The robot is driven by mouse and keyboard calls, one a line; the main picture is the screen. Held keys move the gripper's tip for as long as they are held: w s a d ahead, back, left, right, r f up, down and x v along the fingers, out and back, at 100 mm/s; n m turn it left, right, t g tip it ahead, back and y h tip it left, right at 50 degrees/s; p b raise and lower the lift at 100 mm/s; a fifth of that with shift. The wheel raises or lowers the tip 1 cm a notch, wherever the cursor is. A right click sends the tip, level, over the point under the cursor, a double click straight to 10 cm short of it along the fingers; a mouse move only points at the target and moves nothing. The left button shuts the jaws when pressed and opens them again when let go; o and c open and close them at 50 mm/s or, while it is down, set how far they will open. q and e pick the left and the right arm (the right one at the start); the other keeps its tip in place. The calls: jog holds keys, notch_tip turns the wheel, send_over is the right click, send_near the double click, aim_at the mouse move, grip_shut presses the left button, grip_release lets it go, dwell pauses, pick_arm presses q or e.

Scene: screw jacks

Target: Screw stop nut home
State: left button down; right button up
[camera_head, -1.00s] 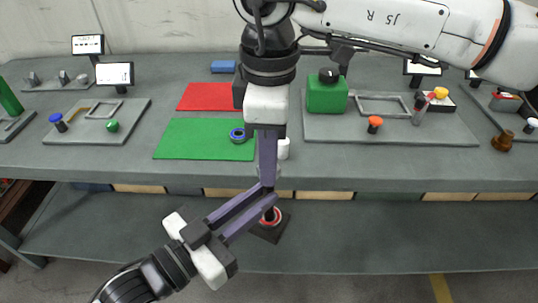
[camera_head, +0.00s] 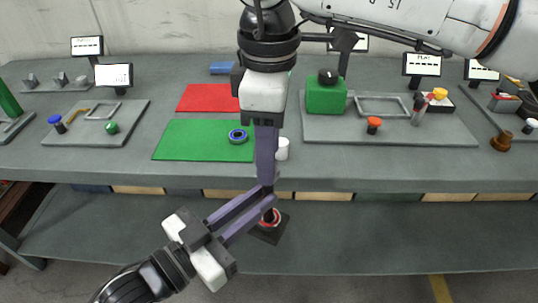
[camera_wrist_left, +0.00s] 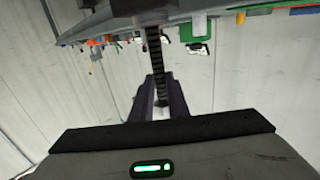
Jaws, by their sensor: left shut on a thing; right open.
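A dark threaded screw (camera_wrist_left: 154,50) runs between the fingers of my left gripper (camera_wrist_left: 160,88) in the left wrist view. In the head view my left gripper (camera_head: 262,196) reaches in from the lower left, its fingertips at the screw, which is mostly hidden there. A jack base with a red ring (camera_head: 270,217) shows below the fingers. My right gripper (camera_head: 266,182) points down from above, its tips close to the left fingertips. Its fingers appear nearly edge-on, so the gap does not show. I cannot make out the stop nut for certain.
A blue ring (camera_head: 238,136) lies on the green mat (camera_head: 190,140), with a white cylinder (camera_head: 282,150) to its right. A grey tray (camera_head: 440,133) holds a green block (camera_head: 326,96) and small parts. The lower shelf (camera_head: 400,230) is largely clear.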

notch_tip(320, 180, up, 3)
jog(key=shift+f, duration=0.1)
dwell(0.3)
